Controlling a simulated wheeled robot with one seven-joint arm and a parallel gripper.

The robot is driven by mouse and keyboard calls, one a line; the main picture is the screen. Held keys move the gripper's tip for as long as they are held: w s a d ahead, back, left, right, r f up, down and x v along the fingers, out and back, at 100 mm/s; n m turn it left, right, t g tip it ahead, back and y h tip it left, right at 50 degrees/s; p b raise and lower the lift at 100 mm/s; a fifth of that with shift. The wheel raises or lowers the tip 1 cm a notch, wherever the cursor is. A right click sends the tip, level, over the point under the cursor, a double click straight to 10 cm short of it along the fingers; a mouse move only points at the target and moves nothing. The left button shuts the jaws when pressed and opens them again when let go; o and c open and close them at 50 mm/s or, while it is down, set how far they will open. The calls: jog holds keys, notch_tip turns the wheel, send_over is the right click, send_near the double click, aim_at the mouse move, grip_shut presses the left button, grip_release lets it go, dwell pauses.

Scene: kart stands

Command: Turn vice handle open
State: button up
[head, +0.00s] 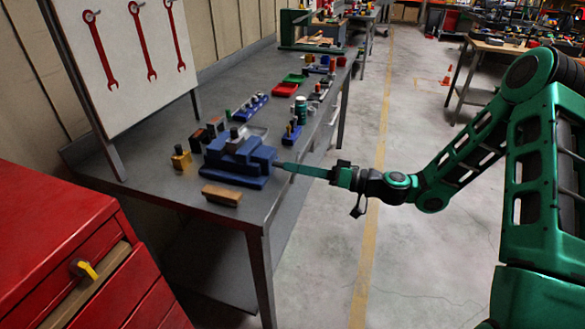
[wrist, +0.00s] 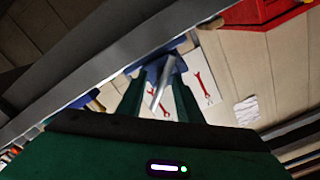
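A blue vice (head: 238,158) sits near the front edge of the grey workbench (head: 205,222). My gripper (head: 282,166) reaches in from the right, its tips close to the vice's right side. In the wrist view the blue vice part (wrist: 176,64) is ahead, and a silver vice handle (wrist: 161,86) shows tilted between the fingers of my gripper (wrist: 158,96). The fingers look apart, with gaps beside the handle; I cannot tell whether either one touches it. In the head view the handle is hidden or too small to make out.
A wooden block (head: 222,195) lies in front of the vice, and a yellow item (head: 181,159) stands left of it. A red tool cabinet (head: 60,240) fills the lower left. A board with red wrenches (head: 128,45) stands behind. The floor aisle (head: 400,240) is clear.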

jog(key=v, duration=0.9)
jog(key=shift+d, duration=0.15)
